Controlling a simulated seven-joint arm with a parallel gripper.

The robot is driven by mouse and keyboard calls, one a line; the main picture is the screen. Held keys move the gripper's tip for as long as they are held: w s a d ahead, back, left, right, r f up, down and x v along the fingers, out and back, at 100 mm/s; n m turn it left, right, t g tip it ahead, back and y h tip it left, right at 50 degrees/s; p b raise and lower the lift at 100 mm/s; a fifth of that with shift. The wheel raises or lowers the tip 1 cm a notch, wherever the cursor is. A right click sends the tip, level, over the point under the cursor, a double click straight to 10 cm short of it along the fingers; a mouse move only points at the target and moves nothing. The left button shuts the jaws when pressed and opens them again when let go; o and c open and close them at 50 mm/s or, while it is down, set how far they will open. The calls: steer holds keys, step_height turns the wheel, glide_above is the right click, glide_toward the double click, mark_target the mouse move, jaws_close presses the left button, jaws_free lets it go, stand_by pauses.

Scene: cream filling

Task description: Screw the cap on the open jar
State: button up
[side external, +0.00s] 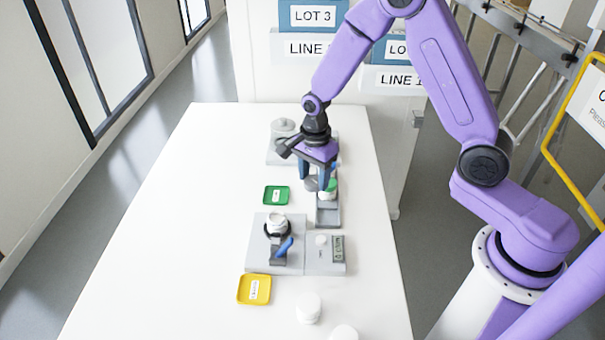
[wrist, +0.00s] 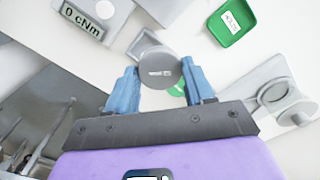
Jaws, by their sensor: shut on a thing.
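My gripper (side external: 318,181) is shut on a grey round cap (wrist: 158,68), which sits between the blue fingertips and bears a small label. In the side view the grey cap (side external: 312,184) is above the grey cap tray (side external: 328,215), beside a green-topped piece (side external: 329,189). A bit of green (wrist: 177,90) shows below the cap in the wrist view. The open white jar (side external: 278,220) stands upright in a dark ring clamp with a blue handle (side external: 284,246), nearer the camera than my gripper. I cannot tell how far the cap is above the tray.
A torque display (wrist: 83,20) reads 0 cNm, at the right of the clamp base. A green dish (side external: 277,195) and a yellow dish (side external: 254,289) lie on the left. A grey fixture with a round lidded piece (side external: 284,128) stands behind. White jars (side external: 308,308) stand in front.

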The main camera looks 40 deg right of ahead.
steer(key=shift+s+r, duration=0.1)
steer(key=shift+s, duration=0.15)
steer(key=shift+a, duration=0.4)
steer(key=a, duration=0.3)
steer(key=w+a+f, duration=0.1)
steer(key=a, duration=0.2)
steer(key=w+a, duration=0.1)
steer(key=a, duration=0.3)
steer(key=shift+w+f, duration=0.15)
steer(key=shift+w, duration=0.05)
steer(key=shift+f, duration=1.6)
steer(key=shift+f, duration=0.55)
steer(key=m, duration=0.5)
steer(key=shift+m, duration=0.4)
